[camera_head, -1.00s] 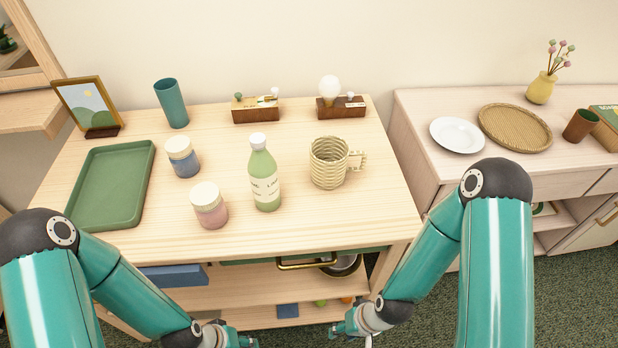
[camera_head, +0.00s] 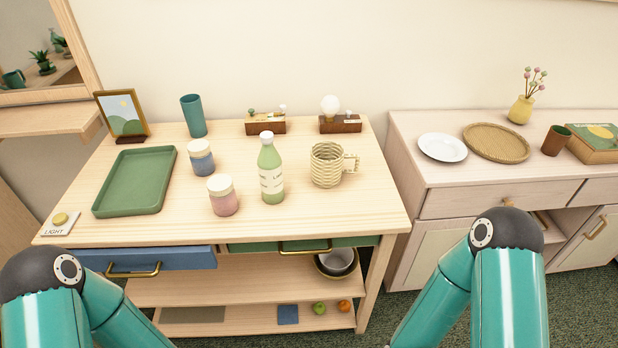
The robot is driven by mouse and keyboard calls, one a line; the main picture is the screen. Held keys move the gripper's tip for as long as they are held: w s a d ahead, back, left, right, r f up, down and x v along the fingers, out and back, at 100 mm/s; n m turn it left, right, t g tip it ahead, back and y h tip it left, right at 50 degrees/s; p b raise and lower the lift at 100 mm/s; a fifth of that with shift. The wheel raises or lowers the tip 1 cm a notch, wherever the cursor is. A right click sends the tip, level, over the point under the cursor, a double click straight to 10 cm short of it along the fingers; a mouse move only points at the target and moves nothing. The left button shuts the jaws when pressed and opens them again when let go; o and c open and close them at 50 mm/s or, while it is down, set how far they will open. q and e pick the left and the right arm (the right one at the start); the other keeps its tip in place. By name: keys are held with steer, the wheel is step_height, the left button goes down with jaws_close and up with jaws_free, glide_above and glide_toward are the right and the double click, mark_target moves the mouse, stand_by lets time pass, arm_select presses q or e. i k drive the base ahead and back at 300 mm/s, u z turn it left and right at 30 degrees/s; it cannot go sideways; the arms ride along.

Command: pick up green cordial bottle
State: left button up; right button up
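The green cordial bottle (camera_head: 271,172) stands upright on the wooden table, with a white cap and a pale label. A pink jar with a cream lid (camera_head: 223,195) stands just left of it, and a woven mug (camera_head: 327,165) stands to its right with its handle pointing right. Both my arms come in at the bottom corners of the head view, well short of the bottle. Both grippers are below the frame and out of view.
A green tray (camera_head: 136,181), a blue jar (camera_head: 201,158), a teal cup (camera_head: 193,116) and a picture frame (camera_head: 122,114) share the wooden table (camera_head: 330,215). The front strip is clear. A second cabinet (camera_head: 455,172) stands right.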

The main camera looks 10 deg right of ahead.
mark_target(269, 164)
steer(key=z, duration=0.2)
steer(key=i, duration=0.85)
steer(key=u, duration=0.1)
